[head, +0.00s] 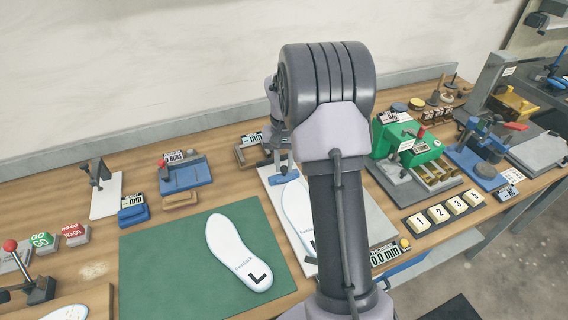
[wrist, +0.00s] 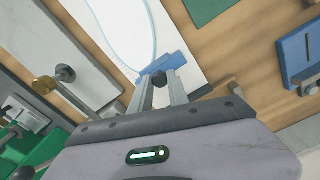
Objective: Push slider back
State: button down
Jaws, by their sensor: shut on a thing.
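A small blue slider (wrist: 165,66) with a round black knob (wrist: 160,78) sits at the end of a white measuring board (wrist: 185,45) in the wrist view. My gripper (wrist: 161,88) is shut on the knob, with one grey finger on each side of it. In the head view the blue slider (head: 283,181) shows near the top of a white insole (head: 296,208) lying on the board (head: 376,222). My arm covers much of the board there.
A green mat (head: 160,270) with another white insole (head: 237,250) marked L lies to the left. A green machine (head: 425,150) and numbered tiles (head: 440,213) stand to the right. A blue fixture (head: 186,173) stands at the back left.

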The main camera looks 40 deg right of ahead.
dwell(0.8)
jog(key=shift+w+d+r+p, duration=0.1)
jog(key=shift+w+r+p, duration=0.1)
jog(key=shift+w+p, duration=0.2)
jog(key=w+p, duration=0.1)
jog(key=w, duration=0.1)
jog(key=w+d+p, duration=0.1)
jog(key=p, duration=0.1)
jog(key=shift+w, duration=0.4)
jog(key=shift+f, duration=0.1)
jog(key=c, duration=1.3)
grip_release()
jog(key=shift+w+f, duration=0.1)
jog(key=shift+o, duration=0.2)
